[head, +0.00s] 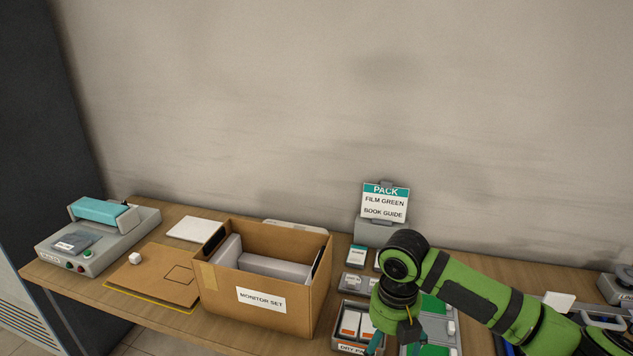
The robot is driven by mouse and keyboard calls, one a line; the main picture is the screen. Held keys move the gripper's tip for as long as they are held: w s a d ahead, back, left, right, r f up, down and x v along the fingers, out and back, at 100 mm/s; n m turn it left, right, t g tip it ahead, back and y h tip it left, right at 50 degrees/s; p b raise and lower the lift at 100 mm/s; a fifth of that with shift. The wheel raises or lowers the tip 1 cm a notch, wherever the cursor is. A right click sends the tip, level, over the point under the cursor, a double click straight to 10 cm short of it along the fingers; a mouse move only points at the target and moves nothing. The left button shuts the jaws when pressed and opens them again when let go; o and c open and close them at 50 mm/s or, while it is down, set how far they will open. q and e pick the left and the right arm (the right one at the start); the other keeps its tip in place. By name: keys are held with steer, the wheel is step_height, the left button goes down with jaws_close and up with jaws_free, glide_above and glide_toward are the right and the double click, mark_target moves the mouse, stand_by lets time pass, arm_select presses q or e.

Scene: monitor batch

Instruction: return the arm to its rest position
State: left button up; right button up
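My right arm (465,290), green with black joints, comes in from the lower right and bends downward at its wrist. Its gripper (396,334) points down over the small bins at the front of the table. The wrist and the frame's bottom edge hide much of it, so I cannot tell whether its fingers are open or shut, or whether they hold anything. My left arm and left gripper are not in view.
An open cardboard box (222,288) labelled MONITOR SET holds grey-white pieces. A sealer (110,245) and a flat brown cardboard sheet (150,285) lie to its left. A PACK sign (385,203) stands behind. A bin with orange-marked packets (350,322) is beside my wrist.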

steer(key=s+a+f+m+t+y, duration=0.2)
steer(key=s+a+f+m+y, duration=0.2)
steer(key=s+a+f+m, duration=0.6)
steer(key=s+d+f+m+t+h, duration=0.1)
steer(key=s+d+m+h, duration=0.1)
steer(key=s+d+m, duration=0.7)
steer(key=s+d+f+m+t+h, duration=0.15)
steer(key=s+d+m, duration=0.45)
steer(key=m, duration=0.6)
step_height(320, 180, down, 24)
steer(key=d+r+g, duration=0.1)
steer(key=g, duration=0.1)
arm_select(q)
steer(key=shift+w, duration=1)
arm_select(e)
steer(key=s+d+f+g, duration=0.1)
steer(key=s+d+f, duration=0.2)
steer(key=s+f, duration=1.1)
steer(key=shift+s+f+n, duration=0.2)
steer(key=shift+s+n, duration=0.1)
steer(key=shift+s, duration=0.8)
